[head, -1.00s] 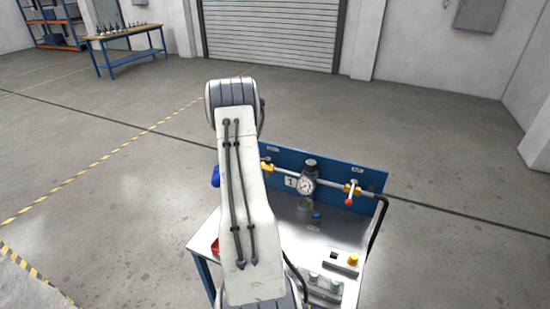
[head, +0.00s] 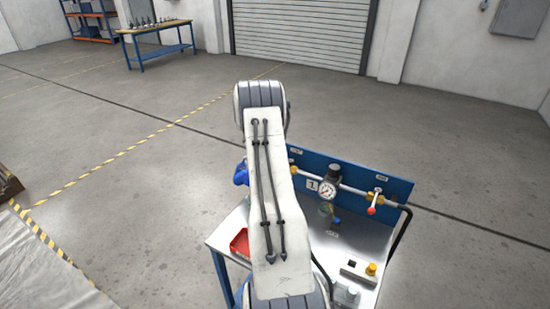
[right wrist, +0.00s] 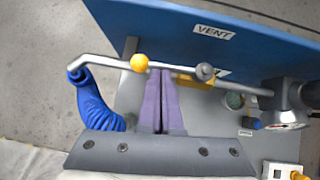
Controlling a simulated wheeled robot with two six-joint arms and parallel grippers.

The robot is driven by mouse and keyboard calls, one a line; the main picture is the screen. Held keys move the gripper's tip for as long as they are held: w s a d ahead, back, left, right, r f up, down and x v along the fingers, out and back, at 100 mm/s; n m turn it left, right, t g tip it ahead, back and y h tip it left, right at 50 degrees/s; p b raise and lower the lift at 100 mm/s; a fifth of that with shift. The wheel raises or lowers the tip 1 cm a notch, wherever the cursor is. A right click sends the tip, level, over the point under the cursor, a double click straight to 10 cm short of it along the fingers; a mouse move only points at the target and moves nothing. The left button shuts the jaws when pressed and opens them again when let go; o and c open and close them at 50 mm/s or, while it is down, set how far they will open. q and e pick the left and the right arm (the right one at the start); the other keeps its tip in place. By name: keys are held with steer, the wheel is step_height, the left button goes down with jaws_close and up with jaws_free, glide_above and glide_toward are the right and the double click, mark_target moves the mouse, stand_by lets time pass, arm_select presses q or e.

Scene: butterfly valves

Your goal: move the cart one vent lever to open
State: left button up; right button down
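Cart one (head: 226,237) has a blue back panel (head: 345,172) with a "1" label, a pipe and a gauge (head: 327,190). In the right wrist view, a VENT label (right wrist: 213,32) is on the panel. Below it, the vent lever's yellow ball end (right wrist: 138,62) lies left of its grey hub (right wrist: 205,72), roughly along the pipe. My right gripper (right wrist: 160,72) has its purple fingers together, tips at the lever between ball and hub. I cannot tell whether they touch it. In the head view, my arm hides this gripper and the lever. My left gripper is not in view.
A blue hose (right wrist: 92,100) hangs from the pipe's left end. A second valve with a red-tipped lever (head: 371,210) is on the panel's right. A red bin (head: 239,242) and a yellow button box (head: 371,268) are on the cart. The floor behind is open.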

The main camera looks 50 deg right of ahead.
steer(key=a+f+b+v, duration=0.1)
steer(key=b+v, duration=0.3)
steer(key=v, duration=0.9)
steer(key=shift+a+f, duration=0.3)
steer(key=shift+a, duration=0.3)
steer(key=shift+w, duration=0.1)
